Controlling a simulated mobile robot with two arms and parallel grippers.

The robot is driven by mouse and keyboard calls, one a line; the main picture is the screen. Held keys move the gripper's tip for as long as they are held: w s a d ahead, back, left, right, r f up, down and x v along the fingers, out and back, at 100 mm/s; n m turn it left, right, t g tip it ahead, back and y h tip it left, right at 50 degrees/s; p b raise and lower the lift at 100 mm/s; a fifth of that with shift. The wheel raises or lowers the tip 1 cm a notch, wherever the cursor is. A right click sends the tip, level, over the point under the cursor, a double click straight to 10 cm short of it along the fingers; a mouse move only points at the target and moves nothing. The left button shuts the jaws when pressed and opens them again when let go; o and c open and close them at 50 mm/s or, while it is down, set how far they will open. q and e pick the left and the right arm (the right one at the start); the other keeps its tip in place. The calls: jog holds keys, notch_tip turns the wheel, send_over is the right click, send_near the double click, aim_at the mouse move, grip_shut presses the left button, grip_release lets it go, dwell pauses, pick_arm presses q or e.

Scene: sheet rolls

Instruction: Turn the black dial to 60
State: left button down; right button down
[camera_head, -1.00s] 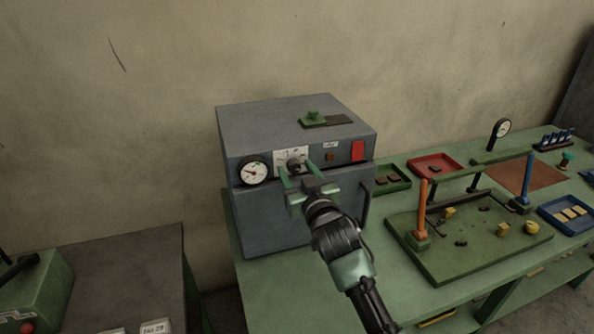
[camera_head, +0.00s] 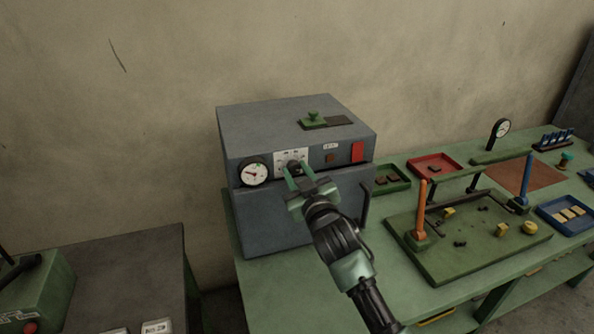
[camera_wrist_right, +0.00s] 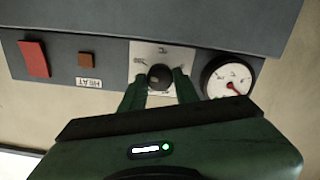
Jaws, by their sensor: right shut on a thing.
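The black dial (camera_wrist_right: 160,77) sits on a white scale plate (camera_wrist_right: 148,50) on the front of the grey cabinet (camera_head: 272,222). In the head view the dial (camera_head: 294,168) is partly covered by my right gripper (camera_head: 298,176). My right gripper (camera_wrist_right: 158,82) has its two green fingers on either side of the dial and is shut on it. The scale marks are too small and too covered for me to read the dial's setting. My left gripper is not in view.
A round gauge (camera_head: 255,173) with a red needle is left of the dial. A red block (camera_head: 358,152) and a brown square (camera_head: 330,158) are to its right. A handle (camera_head: 365,205) sticks out at the cabinet's right side. A green fixture board (camera_head: 440,262) stands on the bench to the right.

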jog(key=n+p, duration=0.1)
jog(key=n, duration=0.2)
jog(key=shift+r+n, duration=0.1)
jog(key=shift+n, duration=0.2)
jog(key=n+p, duration=0.1)
jog(key=n, duration=0.3)
jog(key=shift+n, duration=0.3)
jog(key=n+p, duration=0.1)
jog(key=n, duration=0.2)
jog(key=shift+n, duration=0.3)
jog(key=shift+f+n+p, duration=0.2)
jog(key=shift+n+p, duration=0.5)
jog(key=shift+n, duration=1)
jog(key=c, duration=1.1)
grip_release()
jog(key=shift+o, duration=0.2)
jog(key=shift+s, duration=0.1)
